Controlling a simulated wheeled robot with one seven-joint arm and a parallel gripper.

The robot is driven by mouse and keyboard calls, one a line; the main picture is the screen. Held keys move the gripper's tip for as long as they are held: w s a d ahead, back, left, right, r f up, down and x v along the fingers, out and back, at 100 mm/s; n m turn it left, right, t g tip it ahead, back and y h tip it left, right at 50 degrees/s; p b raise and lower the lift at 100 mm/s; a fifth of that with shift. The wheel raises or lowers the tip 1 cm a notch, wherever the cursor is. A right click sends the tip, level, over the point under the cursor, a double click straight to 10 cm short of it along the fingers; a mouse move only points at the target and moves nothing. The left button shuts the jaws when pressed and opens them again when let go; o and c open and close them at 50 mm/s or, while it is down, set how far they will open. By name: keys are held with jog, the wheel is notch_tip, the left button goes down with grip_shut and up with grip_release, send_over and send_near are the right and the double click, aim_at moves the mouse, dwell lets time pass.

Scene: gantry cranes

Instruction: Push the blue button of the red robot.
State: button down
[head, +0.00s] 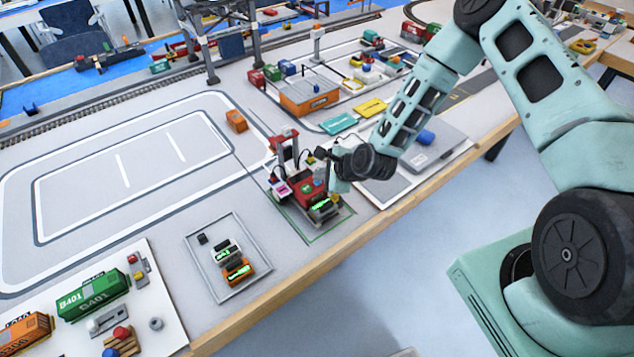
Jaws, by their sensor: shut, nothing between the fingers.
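The red robot (302,190) stands near the table's front edge, on a dark pad with a green outline. It has a red mast at the back and a dark block with green lit lettering at its front. My gripper (328,176) is right at its upper right side, fingers pointing left and down, and shut with nothing held. The gripper and wrist cover part of the robot's right side. I cannot make out a blue button on the red robot, nor whether the fingers touch it.
A grey tray (197,259) with small blocks lies to the left of the robot. A grey plate (445,149) with a blue knob (425,137) lies to the right. An orange container (309,100) stands behind. The white-lined area at left is mostly clear.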

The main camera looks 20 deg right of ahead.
aim_at(321, 185)
jog(key=shift+f+b, duration=0.35)
jog(key=shift+f, duration=0.2)
dwell(0.6)
jog(key=shift+r, duration=0.1)
jog(key=shift+r+p, duration=0.6)
jog(key=shift+r, duration=0.2)
notch_tip(321, 185, up, 6)
jog(key=p, duration=0.4)
dwell(0.6)
